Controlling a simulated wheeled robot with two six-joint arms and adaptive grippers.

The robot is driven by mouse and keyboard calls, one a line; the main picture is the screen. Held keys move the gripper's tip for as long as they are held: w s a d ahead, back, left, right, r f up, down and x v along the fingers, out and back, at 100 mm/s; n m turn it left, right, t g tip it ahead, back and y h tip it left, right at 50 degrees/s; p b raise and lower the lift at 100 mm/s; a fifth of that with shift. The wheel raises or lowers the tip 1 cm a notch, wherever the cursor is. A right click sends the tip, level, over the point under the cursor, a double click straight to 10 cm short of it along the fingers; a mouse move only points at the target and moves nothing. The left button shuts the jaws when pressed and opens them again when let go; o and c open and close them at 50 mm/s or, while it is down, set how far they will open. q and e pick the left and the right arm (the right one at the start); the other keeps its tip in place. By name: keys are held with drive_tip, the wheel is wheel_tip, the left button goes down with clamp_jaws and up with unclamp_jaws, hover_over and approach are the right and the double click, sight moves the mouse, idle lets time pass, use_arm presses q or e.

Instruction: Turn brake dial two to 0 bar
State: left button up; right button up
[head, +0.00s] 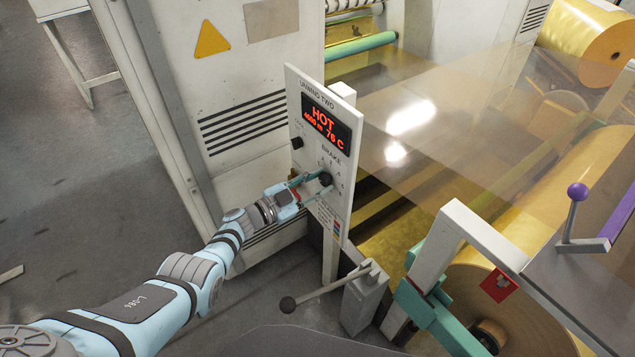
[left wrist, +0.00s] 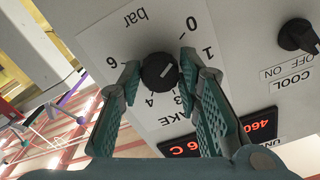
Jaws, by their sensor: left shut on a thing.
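The brake dial (head: 325,178) is a round black knob low on the white panel headed UNWIND TWO (head: 317,130). In the left wrist view the dial (left wrist: 159,71) sits in a ring of numbers, with 0 at upper right, 1 at right and 6 at left. My left gripper (head: 312,187) is shut on the dial, with one green finger on each side in the left wrist view (left wrist: 157,80). My right gripper is out of view.
A red display (head: 325,122) reads HOT and 76 C. A black COOL switch (left wrist: 297,35) marked ON and OFF sits beside the dial. A black-knobbed lever (head: 325,290) sticks out below the panel. A purple-knobbed lever (head: 577,205) and a large yellow film roll (head: 560,200) are at right.

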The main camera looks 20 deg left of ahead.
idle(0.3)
use_arm(q)
drive_tip(key=o, duration=1.1)
drive_tip(key=shift+a, duration=0.1)
drive_tip(key=v, duration=1.2)
